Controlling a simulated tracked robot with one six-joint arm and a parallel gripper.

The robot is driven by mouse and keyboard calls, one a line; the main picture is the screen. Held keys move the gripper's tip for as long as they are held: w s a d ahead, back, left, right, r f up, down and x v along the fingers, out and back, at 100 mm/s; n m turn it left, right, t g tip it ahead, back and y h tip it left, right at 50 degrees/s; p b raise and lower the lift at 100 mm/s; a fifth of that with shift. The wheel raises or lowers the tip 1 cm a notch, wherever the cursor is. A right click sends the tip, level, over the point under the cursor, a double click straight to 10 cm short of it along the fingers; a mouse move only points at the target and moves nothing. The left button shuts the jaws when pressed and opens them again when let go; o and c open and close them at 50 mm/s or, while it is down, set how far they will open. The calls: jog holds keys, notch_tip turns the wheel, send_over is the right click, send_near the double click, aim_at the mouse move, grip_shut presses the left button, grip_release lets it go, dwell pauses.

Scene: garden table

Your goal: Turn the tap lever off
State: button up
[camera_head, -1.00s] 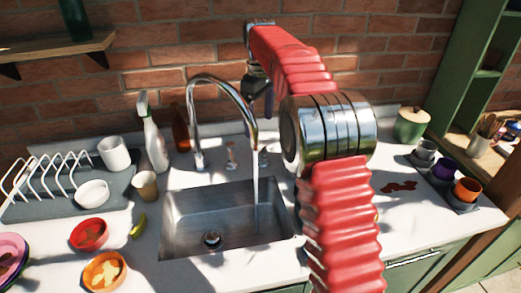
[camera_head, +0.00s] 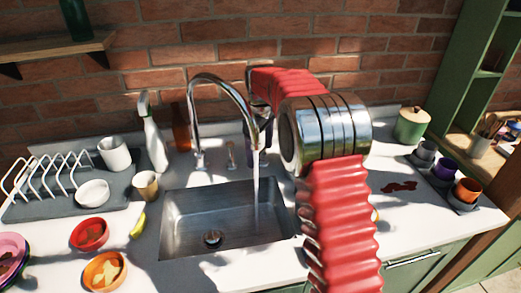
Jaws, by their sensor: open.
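The chrome tap (camera_head: 222,80) arches over the sink from behind its back edge. A stream of water (camera_head: 257,205) runs from its spout into the steel sink (camera_head: 185,215). A small upright fitting (camera_head: 231,156) stands right of the tap's base. The tap lever appears to be the small chrome part (camera_head: 264,161) farther right, partly covered by my gripper. My gripper (camera_head: 263,147) points down behind the spout, close above this part. It is open and holds nothing that I can see. Whether it touches the lever cannot be told.
A spray bottle (camera_head: 154,140), a brown bottle (camera_head: 181,128) and a tan cup (camera_head: 145,185) stand left of the tap. A dish rack (camera_head: 45,175) is at far left. Bowls (camera_head: 90,234) lie in front. A green canister (camera_head: 411,126) stands at right.

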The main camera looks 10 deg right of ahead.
jog(key=shift+c, duration=0.7)
jog(key=c, duration=0.9)
jog(key=shift+m, duration=0.3)
jog(key=m, duration=0.4)
jog(key=shift+w+a, duration=0.2)
jog(key=shift+w, duration=0.15)
jog(key=shift+w+a+r+m, duration=0.1)
jog(key=shift+w+m, duration=0.15)
jog(key=shift+m, duration=1.05)
jog(key=shift+w+m, duration=0.2)
jog(key=shift+m, duration=1.1)
jog(key=o, duration=1)
